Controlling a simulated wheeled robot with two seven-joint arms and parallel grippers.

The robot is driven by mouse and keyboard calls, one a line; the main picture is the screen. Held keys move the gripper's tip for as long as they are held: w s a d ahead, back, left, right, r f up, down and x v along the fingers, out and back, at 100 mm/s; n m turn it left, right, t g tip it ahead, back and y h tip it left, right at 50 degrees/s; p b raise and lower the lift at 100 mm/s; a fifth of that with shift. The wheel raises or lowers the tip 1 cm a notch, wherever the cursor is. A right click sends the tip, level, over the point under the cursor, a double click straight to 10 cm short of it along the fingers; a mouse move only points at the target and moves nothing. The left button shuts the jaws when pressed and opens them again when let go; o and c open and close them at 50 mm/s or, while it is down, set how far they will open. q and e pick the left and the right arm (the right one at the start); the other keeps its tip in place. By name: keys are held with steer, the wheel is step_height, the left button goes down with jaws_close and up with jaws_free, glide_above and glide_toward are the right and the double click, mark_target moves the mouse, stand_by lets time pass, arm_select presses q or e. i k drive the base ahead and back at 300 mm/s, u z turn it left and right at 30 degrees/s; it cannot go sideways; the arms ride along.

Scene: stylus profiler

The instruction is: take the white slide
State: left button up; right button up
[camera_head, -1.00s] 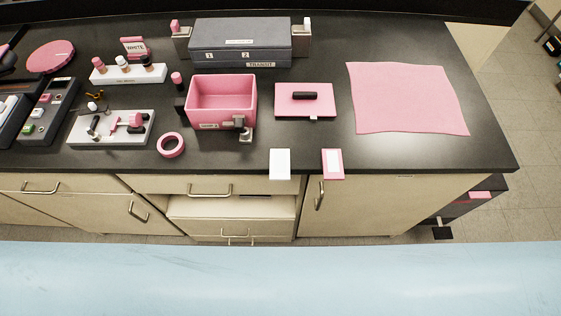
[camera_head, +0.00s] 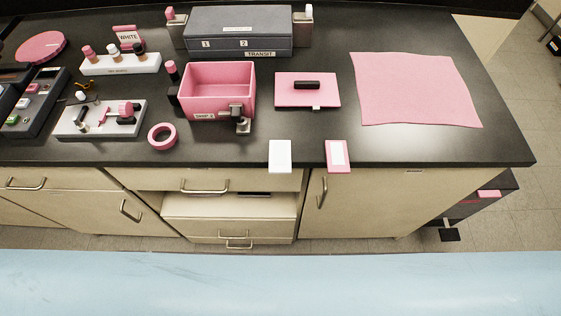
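A plain white slide (camera_head: 280,155) lies at the front edge of the black bench, its near end reaching over the edge. A pink slide (camera_head: 337,155) with a white middle lies a little to its right, also at the edge. The two slides are apart. Neither of my grippers shows in the head view.
On the black bench (camera_head: 420,144) stand a pink bin (camera_head: 218,92), a pink tape ring (camera_head: 162,136), a pink plate with a black handle (camera_head: 307,90), a grey transit case (camera_head: 240,34) and a pink cloth (camera_head: 416,90). Drawers below show handles; one compartment (camera_head: 228,204) looks open.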

mark_target(279, 160)
steer(key=z, duration=2.05)
steer(key=k, duration=1.25)
steer(key=u, duration=1.45)
steer(key=i, duration=0.5)
steer(key=z, duration=0.05)
